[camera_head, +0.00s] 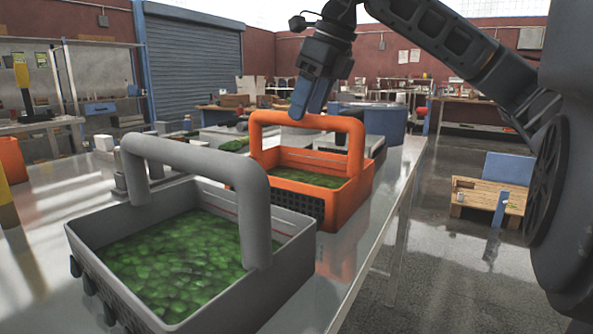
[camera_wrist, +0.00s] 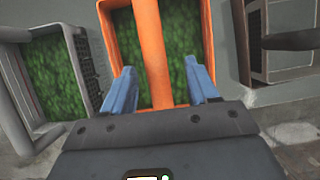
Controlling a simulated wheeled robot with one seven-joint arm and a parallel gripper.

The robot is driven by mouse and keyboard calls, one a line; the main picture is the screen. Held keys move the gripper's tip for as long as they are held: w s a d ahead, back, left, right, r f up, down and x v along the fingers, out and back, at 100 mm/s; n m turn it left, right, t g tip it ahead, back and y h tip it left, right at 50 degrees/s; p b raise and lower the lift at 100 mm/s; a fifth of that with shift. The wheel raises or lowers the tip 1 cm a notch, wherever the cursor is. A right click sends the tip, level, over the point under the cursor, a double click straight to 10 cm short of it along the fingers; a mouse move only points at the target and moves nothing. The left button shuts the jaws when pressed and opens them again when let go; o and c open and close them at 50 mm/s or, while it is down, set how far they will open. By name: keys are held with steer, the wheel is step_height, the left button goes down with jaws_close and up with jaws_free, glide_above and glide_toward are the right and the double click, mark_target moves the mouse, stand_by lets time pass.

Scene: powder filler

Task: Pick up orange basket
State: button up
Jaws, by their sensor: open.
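The orange basket (camera_head: 352,197) stands upright on the table with its thick arched handle raised and green contents inside. It also shows in the wrist view (camera_wrist: 203,22), with its handle (camera_wrist: 153,50) running down the middle of the picture. My gripper (camera_head: 303,108) is above the basket, its blue fingers by the top of the handle in the head view. In the wrist view my gripper (camera_wrist: 161,82) is open, with one blue finger on each side of the orange handle. I cannot tell whether the fingers touch the handle.
A grey basket (camera_head: 290,262) with a grey handle and green contents stands nearer, left of the orange one. Another grey container (camera_wrist: 247,60) stands on its other side in the wrist view. The table (camera_head: 345,262) ends on the right, with open floor beyond.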

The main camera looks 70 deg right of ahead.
mark_target(298, 126)
steer(key=x, duration=0.5)
steer(key=shift+w+a+f+b, duration=0.1)
steer(key=shift+w+a+b, duration=0.1)
steer(key=shift+b, duration=0.1)
jaws_close()
stand_by(1.1)
